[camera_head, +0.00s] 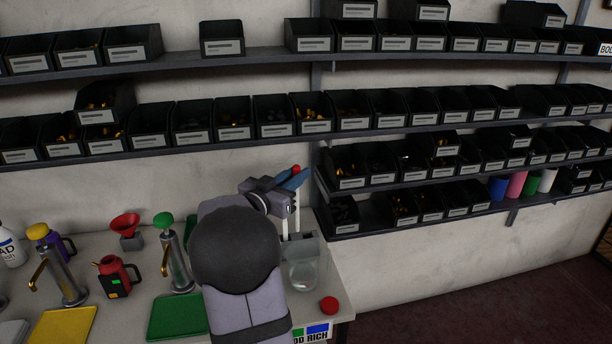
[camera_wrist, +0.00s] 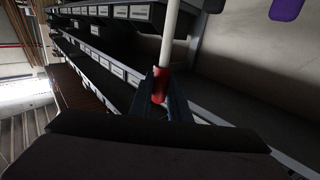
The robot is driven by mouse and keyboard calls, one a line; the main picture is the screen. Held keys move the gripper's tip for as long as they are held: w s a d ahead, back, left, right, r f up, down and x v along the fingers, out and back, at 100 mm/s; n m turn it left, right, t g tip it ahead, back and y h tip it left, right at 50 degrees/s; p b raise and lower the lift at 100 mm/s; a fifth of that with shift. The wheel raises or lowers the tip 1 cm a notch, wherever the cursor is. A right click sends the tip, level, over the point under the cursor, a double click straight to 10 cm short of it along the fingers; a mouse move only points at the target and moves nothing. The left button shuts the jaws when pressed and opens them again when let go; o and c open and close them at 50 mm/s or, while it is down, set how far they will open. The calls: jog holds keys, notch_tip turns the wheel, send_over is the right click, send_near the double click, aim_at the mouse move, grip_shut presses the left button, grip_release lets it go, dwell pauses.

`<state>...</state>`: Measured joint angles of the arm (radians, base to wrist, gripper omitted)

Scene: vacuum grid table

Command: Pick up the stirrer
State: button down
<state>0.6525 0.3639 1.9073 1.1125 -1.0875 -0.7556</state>
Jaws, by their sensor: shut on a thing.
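The stirrer is a white rod with a red end. In the wrist view the red end of the stirrer (camera_wrist: 160,84) is between my fingers, and the white shaft runs up out of the frame. In the head view the stirrer's red end (camera_head: 296,170) shows at the blue fingertips of my gripper (camera_head: 292,180). My gripper is shut on it, above the right end of the table. Pale rod parts hang below the fingers, close to a grey stand; I cannot tell whether the stirrer touches it. My arm hides part of the table.
The grey stand (camera_head: 300,245) holds a clear glass vessel (camera_head: 303,276). A red cap (camera_head: 328,305) lies by the table's right edge. A green mat (camera_head: 178,317), a metal dispenser (camera_head: 178,263) and a red jug (camera_head: 113,276) are left of my arm. Bin shelves (camera_head: 412,190) are close behind.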

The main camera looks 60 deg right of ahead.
jog(key=a+b, duration=0.1)
jog(key=a, duration=1.2)
jog(key=w+a+r+p, duration=0.2)
jog(key=a+r+p, duration=0.3)
jog(key=p, duration=1.4)
jog(key=shift+w+a+r, duration=0.25)
jog(key=shift+w+r, duration=0.1)
jog(key=shift+r, duration=0.35)
